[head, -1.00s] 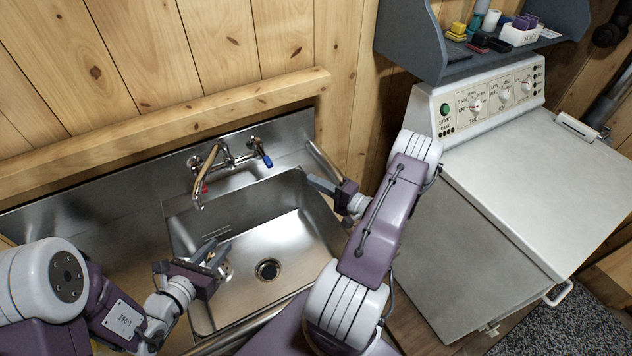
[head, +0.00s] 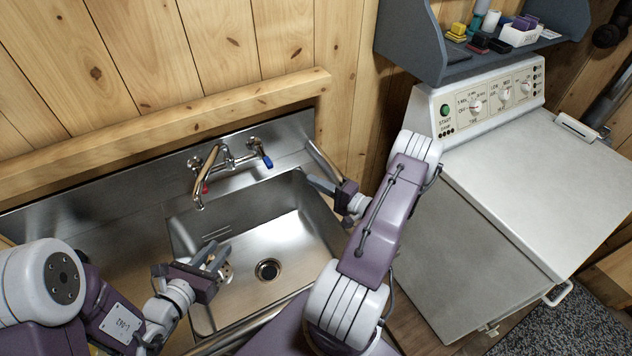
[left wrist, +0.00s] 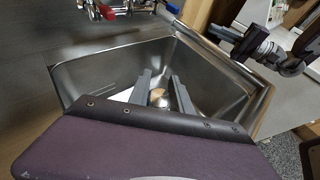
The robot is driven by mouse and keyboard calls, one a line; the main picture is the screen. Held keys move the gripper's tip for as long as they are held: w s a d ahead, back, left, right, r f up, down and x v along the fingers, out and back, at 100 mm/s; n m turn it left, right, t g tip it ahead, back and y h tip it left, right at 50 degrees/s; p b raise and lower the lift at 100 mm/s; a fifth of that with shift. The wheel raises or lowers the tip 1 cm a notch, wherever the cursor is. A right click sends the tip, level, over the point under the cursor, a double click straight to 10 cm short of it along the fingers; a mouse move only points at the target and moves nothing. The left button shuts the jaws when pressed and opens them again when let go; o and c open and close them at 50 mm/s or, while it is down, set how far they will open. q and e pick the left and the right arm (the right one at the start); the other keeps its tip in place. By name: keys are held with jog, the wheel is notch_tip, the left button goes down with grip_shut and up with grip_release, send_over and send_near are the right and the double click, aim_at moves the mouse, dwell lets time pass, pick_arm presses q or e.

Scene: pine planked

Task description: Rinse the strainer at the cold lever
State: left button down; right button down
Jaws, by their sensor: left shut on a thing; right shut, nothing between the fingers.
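The strainer (head: 227,272) is a small metallic piece with dark holes, mostly hidden at the fingertips of my left gripper (head: 217,258). My left gripper is shut on it, low in the left part of the sink. In the left wrist view a round shape (left wrist: 158,97) shows between the fingers; I cannot tell whether it is the strainer or the drain. The cold lever (head: 268,161) is blue, at the right end of the wall tap, and also shows in the left wrist view (left wrist: 173,8). My right gripper (head: 318,186) is shut and empty by the sink's right rim.
The steel sink (head: 290,235) has a dark round drain (head: 268,270). The brass-coloured spout (head: 207,170) hangs over its back left, near the red lever (head: 205,188). A white machine (head: 545,155) stands to the right, under a grey shelf (head: 425,50). The right half of the basin is clear.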

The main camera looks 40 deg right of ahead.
aim_at(224, 277)
pick_arm(q)
jog(key=s+r+p, duration=0.1)
jog(key=s+a+r+p, duration=0.1)
jog(key=p, duration=0.1)
jog(key=shift+s+a+r, duration=0.1)
jog(key=shift+s+r, duration=0.1)
jog(key=shift+r, duration=0.2)
jog(key=p, duration=0.4)
jog(key=shift+s+a+r, duration=0.2)
jog(key=shift+s+r, duration=0.2)
jog(key=shift+s+a+p, duration=0.15)
jog(key=shift+s+p, duration=0.05)
jog(key=shift+p, duration=0.25)
jog(key=shift+f, duration=0.15)
